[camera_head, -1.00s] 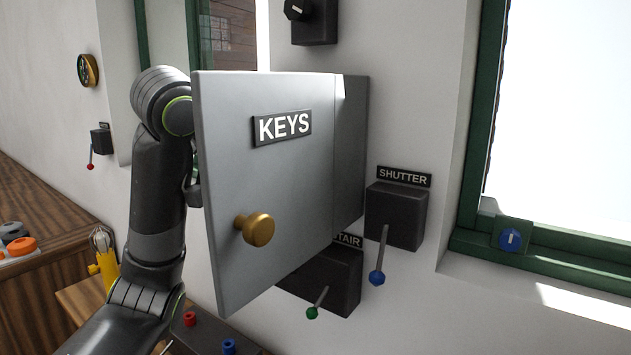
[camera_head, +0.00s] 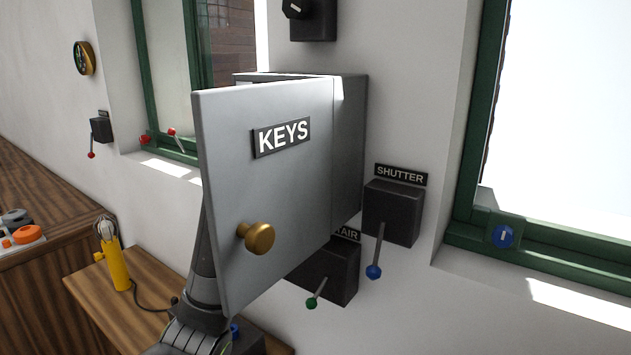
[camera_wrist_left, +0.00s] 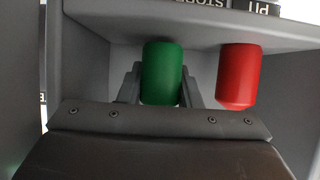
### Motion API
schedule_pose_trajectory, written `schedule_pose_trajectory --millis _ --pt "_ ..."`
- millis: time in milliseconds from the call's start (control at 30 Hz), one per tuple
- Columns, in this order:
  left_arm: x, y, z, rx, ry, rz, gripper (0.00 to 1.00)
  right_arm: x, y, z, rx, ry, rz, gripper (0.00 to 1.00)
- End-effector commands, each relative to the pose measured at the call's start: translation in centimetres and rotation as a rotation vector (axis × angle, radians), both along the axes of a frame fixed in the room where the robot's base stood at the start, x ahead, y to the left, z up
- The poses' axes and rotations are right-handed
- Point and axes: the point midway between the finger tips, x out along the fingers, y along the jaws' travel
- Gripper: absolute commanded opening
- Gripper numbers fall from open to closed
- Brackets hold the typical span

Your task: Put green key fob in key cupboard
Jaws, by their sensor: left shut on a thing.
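The grey key cupboard (camera_head: 350,140) is on the wall, its door (camera_head: 230,180) marked KEYS and swung open toward me. The door hides the inside and my left gripper in the head view. In the left wrist view, my left gripper (camera_wrist_left: 161,78) is shut on the green key fob (camera_wrist_left: 161,70), a green cylinder. The fob is inside the cupboard, below a grey ledge (camera_wrist_left: 200,30). I cannot tell whether it hangs on a hook. My right gripper is in neither view.
A red fob (camera_wrist_left: 239,76) is just right of the green one in the wrist view. Below the cupboard is a lever box (camera_head: 335,270); the SHUTTER box (camera_head: 393,212) is to its right. A yellow tool (camera_head: 114,265) stands on the wooden bench at left.

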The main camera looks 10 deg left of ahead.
Motion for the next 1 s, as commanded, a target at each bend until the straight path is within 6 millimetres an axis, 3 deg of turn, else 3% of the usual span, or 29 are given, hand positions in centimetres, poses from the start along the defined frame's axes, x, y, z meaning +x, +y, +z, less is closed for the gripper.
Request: schedule_pose_trajectory --millis 467,500,633,1000 --pt "0.16 -0.17 -0.70 0.000 0.000 -0.001 0.08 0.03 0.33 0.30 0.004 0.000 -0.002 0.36" --pt "0.16 -0.17 -0.60 0.000 0.000 -0.001 0.36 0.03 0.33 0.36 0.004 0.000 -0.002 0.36" --pt "0.16 -0.18 -0.58 0.000 0.000 -0.001 0.53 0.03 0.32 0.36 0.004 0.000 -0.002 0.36" --pt "0.00 -0.08 -0.09 0.000 -0.002 0.000 0.53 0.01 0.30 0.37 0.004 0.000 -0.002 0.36"
